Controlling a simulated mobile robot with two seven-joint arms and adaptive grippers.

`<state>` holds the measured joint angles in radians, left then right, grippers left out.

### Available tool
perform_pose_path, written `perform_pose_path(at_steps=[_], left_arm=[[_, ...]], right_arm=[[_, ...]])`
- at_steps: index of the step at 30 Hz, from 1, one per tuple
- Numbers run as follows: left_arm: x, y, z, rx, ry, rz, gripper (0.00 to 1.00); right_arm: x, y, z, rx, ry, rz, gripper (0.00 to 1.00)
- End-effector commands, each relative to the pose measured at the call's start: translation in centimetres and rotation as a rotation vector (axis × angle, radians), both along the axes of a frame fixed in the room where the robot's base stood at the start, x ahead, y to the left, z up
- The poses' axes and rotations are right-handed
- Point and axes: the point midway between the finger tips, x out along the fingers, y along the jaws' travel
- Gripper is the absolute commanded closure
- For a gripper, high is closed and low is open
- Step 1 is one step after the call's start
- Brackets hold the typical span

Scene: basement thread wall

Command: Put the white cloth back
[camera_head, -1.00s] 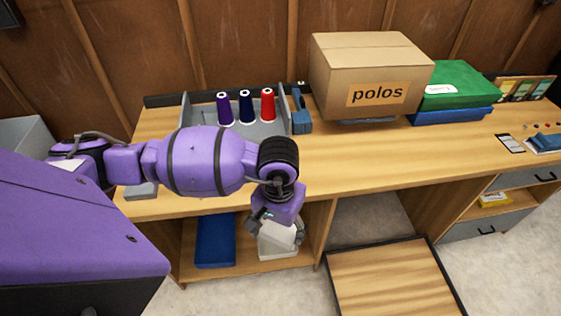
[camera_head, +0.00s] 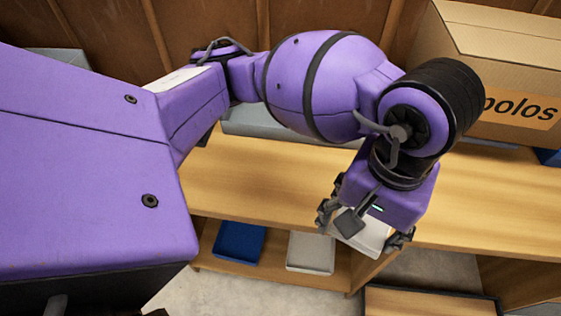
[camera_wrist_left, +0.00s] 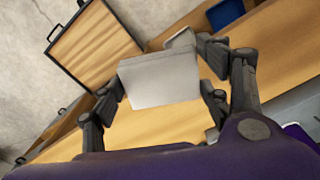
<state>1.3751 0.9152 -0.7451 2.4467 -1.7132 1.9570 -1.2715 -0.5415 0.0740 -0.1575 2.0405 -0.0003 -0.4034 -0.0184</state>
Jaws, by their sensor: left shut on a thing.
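My left gripper (camera_head: 362,230) is shut on the white cloth (camera_head: 374,238), a flat folded block. It holds the cloth in front of the workbench's front edge, to the right of the white tray (camera_head: 311,252) on the low shelf. In the left wrist view the cloth (camera_wrist_left: 160,82) sits between the fingers (camera_wrist_left: 160,98), and the white tray (camera_wrist_left: 181,39) shows beyond it. The fingers hide part of the cloth in the head view. My right gripper is not in view.
A blue tray (camera_head: 239,243) lies left of the white tray on the low shelf. The wooden benchtop (camera_head: 240,180) has bare room in front. A polos box (camera_head: 500,75) stands at the back right. A dark-rimmed wooden panel (camera_head: 425,302) lies low at the right.

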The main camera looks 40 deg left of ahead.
Motion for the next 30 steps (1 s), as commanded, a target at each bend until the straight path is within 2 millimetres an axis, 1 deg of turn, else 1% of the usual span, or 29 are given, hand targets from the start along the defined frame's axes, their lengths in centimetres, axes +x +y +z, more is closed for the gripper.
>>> perform_pose_path(at_steps=[1, 3, 7, 10, 19, 21, 24, 27, 30], left_arm=[[0.0, -0.2, -0.2, -0.002, -0.004, 0.002, 0.55], [-0.2, -0.3, 0.5, -0.002, -0.005, 0.010, 0.55], [-0.1, 0.0, 1.2, 0.000, -0.004, 0.021, 0.55], [1.1, 0.8, 0.8, 0.001, -0.002, 0.029, 0.55], [7.4, 4.4, -2.5, 0.001, 0.000, 0.030, 0.55], [8.4, 5.0, -4.0, 0.001, 0.003, 0.027, 0.55], [9.6, 5.7, -5.7, 0.000, 0.002, 0.025, 0.55], [10.5, 6.1, -6.8, -0.001, -0.001, 0.024, 0.55], [11.0, 6.3, -7.3, -0.002, -0.002, 0.022, 0.55]], right_arm=[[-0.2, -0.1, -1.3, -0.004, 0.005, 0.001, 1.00], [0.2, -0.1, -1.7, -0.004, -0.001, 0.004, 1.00], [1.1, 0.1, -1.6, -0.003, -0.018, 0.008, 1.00], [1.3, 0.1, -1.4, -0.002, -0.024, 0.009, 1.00], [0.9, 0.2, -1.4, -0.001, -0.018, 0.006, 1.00], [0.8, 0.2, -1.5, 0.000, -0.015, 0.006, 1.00], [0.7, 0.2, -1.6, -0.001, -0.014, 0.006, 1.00], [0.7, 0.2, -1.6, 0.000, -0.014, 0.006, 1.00], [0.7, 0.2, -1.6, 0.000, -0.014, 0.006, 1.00]])
